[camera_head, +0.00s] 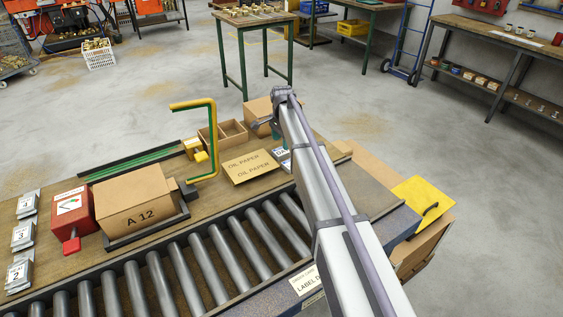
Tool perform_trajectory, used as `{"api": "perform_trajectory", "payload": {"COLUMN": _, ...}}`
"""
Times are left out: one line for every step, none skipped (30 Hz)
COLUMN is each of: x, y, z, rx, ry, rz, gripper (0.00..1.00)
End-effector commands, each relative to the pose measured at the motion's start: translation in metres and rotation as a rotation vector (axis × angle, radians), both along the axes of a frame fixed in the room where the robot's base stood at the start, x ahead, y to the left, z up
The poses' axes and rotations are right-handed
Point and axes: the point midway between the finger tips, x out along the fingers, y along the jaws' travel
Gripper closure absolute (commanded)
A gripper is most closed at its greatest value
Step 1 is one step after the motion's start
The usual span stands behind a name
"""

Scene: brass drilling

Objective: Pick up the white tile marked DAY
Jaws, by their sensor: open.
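A tile (281,154) with dark lettering that begins "DA" lies on the bench just right of the oil paper sheet. My arm covers its right part, so I cannot read the whole word. My arm reaches in from the lower right and bends at its far end. My gripper (276,131) is mostly hidden behind the arm. Only a small dark part shows, in front of a cardboard box and just above the tile in the picture. It is open. I cannot tell its height above the tile.
Oil paper (249,166), a divided wooden tray (223,134) and a yellow-green bent bar (213,140) stand to the left. A cardboard box (259,112) is behind. Box A 12 (136,196), a red box (72,212) and numbered tiles are farther left. Rollers (209,247) run along the front.

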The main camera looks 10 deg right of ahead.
Motion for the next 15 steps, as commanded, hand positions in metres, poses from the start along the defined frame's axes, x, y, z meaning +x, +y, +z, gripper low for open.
{"api": "perform_trajectory", "payload": {"x": 0.000, "y": 0.000, "z": -0.001, "rx": 0.000, "ry": 0.000, "rz": 0.000, "gripper": 0.36}}
{"api": "perform_trajectory", "payload": {"x": 0.000, "y": 0.000, "z": -0.001, "rx": 0.000, "ry": 0.000, "rz": 0.000, "gripper": 0.36}}
{"api": "perform_trajectory", "payload": {"x": 0.000, "y": 0.000, "z": -0.003, "rx": 0.000, "ry": 0.000, "rz": 0.000, "gripper": 0.36}}
{"api": "perform_trajectory", "payload": {"x": 0.000, "y": 0.000, "z": -0.007, "rx": 0.000, "ry": 0.000, "rz": 0.000, "gripper": 0.36}}
{"api": "perform_trajectory", "payload": {"x": 0.000, "y": 0.000, "z": -0.012, "rx": 0.000, "ry": 0.000, "rz": 0.000, "gripper": 0.36}}
{"api": "perform_trajectory", "payload": {"x": 0.001, "y": 0.000, "z": -0.020, "rx": 0.000, "ry": 0.000, "rz": 0.000, "gripper": 0.36}}
{"api": "perform_trajectory", "payload": {"x": 0.001, "y": 0.000, "z": -0.026, "rx": 0.000, "ry": 0.000, "rz": 0.001, "gripper": 0.36}}
{"api": "perform_trajectory", "payload": {"x": 0.001, "y": 0.000, "z": -0.033, "rx": 0.000, "ry": 0.000, "rz": 0.001, "gripper": 0.36}}
{"api": "perform_trajectory", "payload": {"x": 0.001, "y": 0.000, "z": -0.042, "rx": 0.000, "ry": 0.000, "rz": 0.001, "gripper": 0.36}}
{"api": "perform_trajectory", "payload": {"x": 0.001, "y": 0.000, "z": -0.047, "rx": 0.000, "ry": 0.000, "rz": 0.001, "gripper": 0.36}}
{"api": "perform_trajectory", "payload": {"x": 0.001, "y": 0.000, "z": -0.051, "rx": 0.000, "ry": 0.000, "rz": 0.001, "gripper": 0.36}}
{"api": "perform_trajectory", "payload": {"x": 0.001, "y": 0.000, "z": -0.055, "rx": 0.000, "ry": 0.000, "rz": 0.001, "gripper": 0.36}}
{"api": "perform_trajectory", "payload": {"x": 0.001, "y": 0.000, "z": -0.055, "rx": 0.000, "ry": 0.000, "rz": 0.001, "gripper": 0.36}}
{"api": "perform_trajectory", "payload": {"x": 0.001, "y": 0.000, "z": -0.055, "rx": 0.000, "ry": 0.000, "rz": 0.001, "gripper": 0.36}}
{"api": "perform_trajectory", "payload": {"x": 0.001, "y": 0.000, "z": -0.053, "rx": 0.000, "ry": 0.000, "rz": 0.001, "gripper": 0.36}}
